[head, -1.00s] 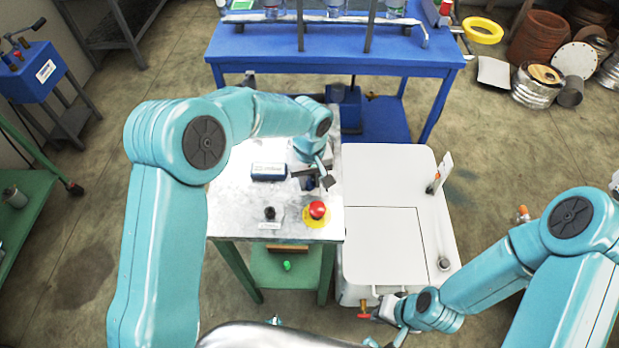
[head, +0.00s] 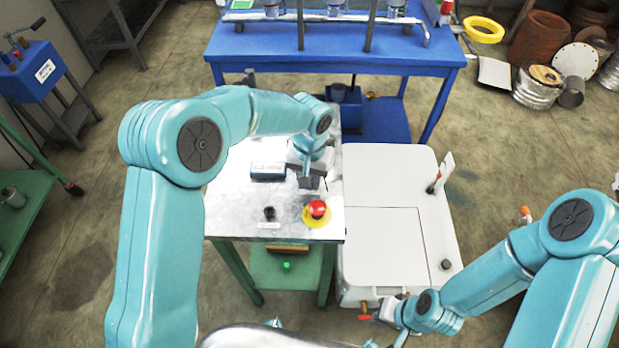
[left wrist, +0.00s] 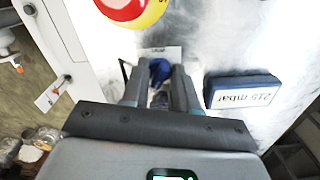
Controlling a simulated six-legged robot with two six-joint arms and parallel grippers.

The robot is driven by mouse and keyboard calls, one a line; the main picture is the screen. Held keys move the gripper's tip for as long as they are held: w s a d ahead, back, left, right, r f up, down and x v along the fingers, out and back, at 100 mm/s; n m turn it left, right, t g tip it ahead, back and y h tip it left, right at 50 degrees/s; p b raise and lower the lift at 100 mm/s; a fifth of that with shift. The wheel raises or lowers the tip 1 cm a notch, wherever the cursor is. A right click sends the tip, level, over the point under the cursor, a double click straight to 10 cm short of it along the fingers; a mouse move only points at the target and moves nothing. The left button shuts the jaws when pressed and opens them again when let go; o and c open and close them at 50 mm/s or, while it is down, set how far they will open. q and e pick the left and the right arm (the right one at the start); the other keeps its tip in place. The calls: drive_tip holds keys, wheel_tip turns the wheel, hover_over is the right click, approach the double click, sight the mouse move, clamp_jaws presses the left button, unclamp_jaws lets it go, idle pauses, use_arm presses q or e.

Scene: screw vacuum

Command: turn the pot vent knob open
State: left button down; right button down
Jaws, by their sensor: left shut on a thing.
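The blue vent knob (left wrist: 160,70) shows between my left gripper's fingers in the left wrist view, next to a small pale label plate (left wrist: 168,52). My left gripper (left wrist: 160,84) is shut on the knob, with a finger on each side. In the head view my left gripper (head: 310,183) points down at the metal tabletop (head: 235,200), and it hides the knob there. My right gripper (head: 385,311) is low by the front of the white cabinet (head: 375,245), beside a small orange-red part (head: 364,317); its fingers are too small to read.
A blue display box (head: 268,171) stands left of my left gripper; it reads about 215 mbar in the wrist view (left wrist: 242,95). A red button on a yellow disc (head: 317,209) and a black knob (head: 269,213) sit nearer. A blue bench (head: 260,45) stands behind.

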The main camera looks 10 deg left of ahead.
use_arm(q)
drive_tip(key=shift+r+m, duration=0.1)
drive_tip(key=shift+m, duration=0.6)
drive_tip(key=shift+w, duration=0.1)
drive_tip(key=c, duration=0.9)
unclamp_jaws()
drive_tip(key=shift+o, duration=0.2)
wheel_tip(320, 180, up, 16)
drive_tip(key=shift+r, duration=0.2)
